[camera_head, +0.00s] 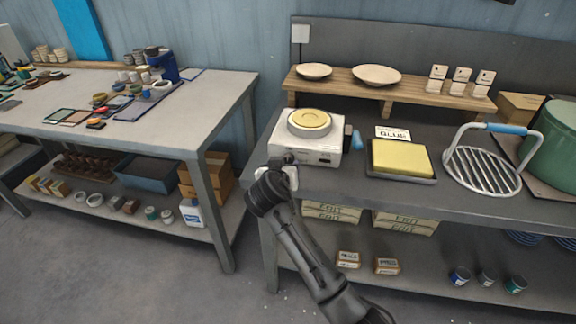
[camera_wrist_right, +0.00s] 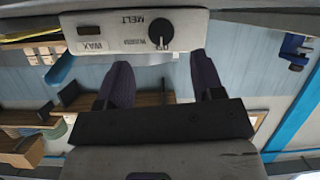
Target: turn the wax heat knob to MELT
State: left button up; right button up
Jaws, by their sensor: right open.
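The wax heater (camera_head: 318,151) is a white box with a round yellow wax pot on top, at the left end of the right bench in the head view. Its front panel (camera_wrist_right: 100,33) appears upside down in the wrist view, with MELT and WAX lettering. The black round heat knob (camera_wrist_right: 161,32) is on this panel; its pale mark appears to point down in the picture, toward small lettering, away from MELT. My right gripper (camera_wrist_right: 160,75) is open and empty, its two fingers apart and short of the knob. In the head view my right gripper (camera_head: 281,163) is at the heater's front left corner.
A blue-handled tool (camera_head: 355,139) is close to the heater's right side. A yellow slab in a dark tray (camera_head: 402,178) and a wire rack (camera_head: 482,170) are farther right. A wooden shelf (camera_head: 345,83) stands behind. The space in front of the bench is open floor.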

aim_at(289, 161)
jog(key=shift+b+x, duration=1.4)
jog(key=shift+x, duration=2)
jog(key=shift+f, duration=0.1)
jog(key=shift+c, duration=0.2)
jog(key=c, duration=0.9)
jog(key=shift+o, duration=0.2)
jog(key=shift+m+y+p, duration=0.35)
jog(key=shift+m+y, duration=0.05)
jog(key=shift+m+t+y, duration=0.3)
jog(key=shift+m+y, duration=0.2)
jog(key=shift+m, duration=0.6)
jog(key=o, duration=0.9)
